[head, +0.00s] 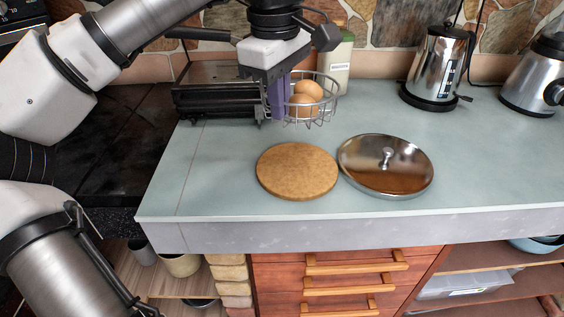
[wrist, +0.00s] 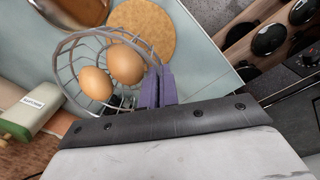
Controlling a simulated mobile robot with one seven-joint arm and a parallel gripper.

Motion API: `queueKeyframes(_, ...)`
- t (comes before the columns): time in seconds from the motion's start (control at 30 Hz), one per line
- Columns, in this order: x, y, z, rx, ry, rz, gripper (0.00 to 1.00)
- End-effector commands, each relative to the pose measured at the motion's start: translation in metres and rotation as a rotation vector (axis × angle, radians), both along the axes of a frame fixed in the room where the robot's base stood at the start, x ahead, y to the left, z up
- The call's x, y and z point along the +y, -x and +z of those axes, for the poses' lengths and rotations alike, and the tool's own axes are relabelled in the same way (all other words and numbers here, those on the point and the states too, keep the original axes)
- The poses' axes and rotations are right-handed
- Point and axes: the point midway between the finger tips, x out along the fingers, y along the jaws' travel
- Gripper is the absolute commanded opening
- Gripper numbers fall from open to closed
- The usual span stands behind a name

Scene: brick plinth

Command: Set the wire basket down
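The wire basket (head: 326,108) is a round grey wire bowl with two brown eggs (head: 305,98) in it. It is upright near the back of the counter, in front of a pale bottle. My gripper (head: 279,100) points down at the basket's left side in the head view. In the wrist view the purple fingers (wrist: 160,90) are close together at the rim of the basket (wrist: 68,72), shut on it. The fingers hide part of the basket's near side. I cannot tell whether its bottom touches the counter.
A round cork mat (head: 297,171) lies in front of the basket, beside a shiny metal lid (head: 386,164). A dark appliance (head: 215,97) stands close on the left. The pale bottle (head: 341,62) is behind. A kettle (head: 437,66) stands at right.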

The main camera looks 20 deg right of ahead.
Motion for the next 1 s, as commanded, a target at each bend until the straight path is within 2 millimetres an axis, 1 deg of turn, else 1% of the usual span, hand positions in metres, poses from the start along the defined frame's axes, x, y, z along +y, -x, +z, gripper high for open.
queueKeyframes(0.03, 0.000, 0.001, -0.015, 0.002, 0.000, -0.002, 0.00)
queueKeyframes(0.1, 0.000, 0.000, -0.033, 0.001, 0.001, 0.000, 0.00)
queueKeyframes(0.2, 0.000, 0.000, -0.055, 0.001, 0.001, -0.001, 0.00)
queueKeyframes(0.3, 0.000, 0.001, -0.071, 0.001, 0.002, -0.002, 0.00)
queueKeyframes(0.57, 0.000, 0.000, -0.090, 0.000, 0.001, 0.001, 0.00)
queueKeyframes(0.8, 0.000, 0.000, -0.123, -0.001, 0.003, -0.001, 0.00)
queueKeyframes(1.0, -0.001, 0.000, -0.125, -0.002, 0.002, 0.000, 0.00)
